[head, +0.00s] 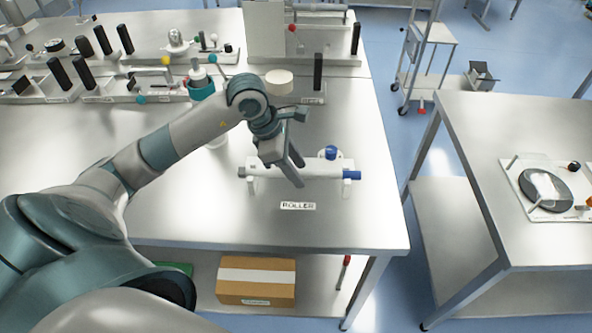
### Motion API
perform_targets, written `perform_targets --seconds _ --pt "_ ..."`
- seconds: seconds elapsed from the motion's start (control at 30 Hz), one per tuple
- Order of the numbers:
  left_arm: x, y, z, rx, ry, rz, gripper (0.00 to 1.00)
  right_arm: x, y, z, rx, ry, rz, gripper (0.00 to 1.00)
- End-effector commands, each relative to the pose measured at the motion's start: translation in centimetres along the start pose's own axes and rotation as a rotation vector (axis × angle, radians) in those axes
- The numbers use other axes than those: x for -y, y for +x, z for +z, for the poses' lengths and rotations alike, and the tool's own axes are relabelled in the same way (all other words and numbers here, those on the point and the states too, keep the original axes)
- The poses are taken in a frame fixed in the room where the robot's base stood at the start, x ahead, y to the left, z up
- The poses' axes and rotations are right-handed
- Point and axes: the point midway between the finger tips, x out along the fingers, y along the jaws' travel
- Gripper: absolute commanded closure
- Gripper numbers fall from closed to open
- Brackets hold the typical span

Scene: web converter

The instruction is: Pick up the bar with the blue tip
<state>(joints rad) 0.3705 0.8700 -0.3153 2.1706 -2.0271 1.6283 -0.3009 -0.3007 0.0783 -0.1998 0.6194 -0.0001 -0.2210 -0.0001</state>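A pale bar with a dark blue tip (351,174) lies level across a small white stand on the steel table, behind a label reading ROLLER (298,206). The bar (325,171) shows on the right of my gripper; its middle-left part is partly hidden by the fingers. My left gripper (301,174) reaches down over the bar from the left. Its two fingers look apart, one on the near side and one on the far side of the bar. I cannot tell whether they touch it. My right gripper is not in view.
A round blue knob (330,152) stands just behind the bar. A cream disc (279,82), a dark upright post (318,72) and a teal-ringed container (201,90) stand farther back. The table's front right is clear. Another table (470,130) stands right, across a gap.

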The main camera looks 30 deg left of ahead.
Motion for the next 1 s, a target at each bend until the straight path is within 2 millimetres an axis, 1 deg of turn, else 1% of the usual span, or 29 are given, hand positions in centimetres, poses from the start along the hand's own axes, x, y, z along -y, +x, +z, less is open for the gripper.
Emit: perform_targets --seconds 0.37,0.4,0.47,0.5,0.53,0.57,1.0 --pt "-0.01 -0.01 -0.02 0.000 0.000 0.000 0.63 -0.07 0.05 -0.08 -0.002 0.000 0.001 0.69" --pt "-0.01 -0.02 -0.02 0.000 0.001 0.000 0.65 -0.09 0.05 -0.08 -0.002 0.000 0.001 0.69" --pt "-0.02 -0.02 -0.02 0.000 0.001 0.000 0.80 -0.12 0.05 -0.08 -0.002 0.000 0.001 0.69" --pt "-0.01 -0.02 -0.02 0.000 0.001 0.000 0.89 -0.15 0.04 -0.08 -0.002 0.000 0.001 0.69" --pt "-0.02 -0.02 -0.02 0.000 0.001 0.000 0.96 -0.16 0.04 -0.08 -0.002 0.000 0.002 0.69" --pt "-0.02 -0.02 -0.02 0.000 0.001 0.001 1.00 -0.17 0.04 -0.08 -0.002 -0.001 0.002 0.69" --pt "-0.10 -0.27 0.11 0.001 0.001 0.002 1.00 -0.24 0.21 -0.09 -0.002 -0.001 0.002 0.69"
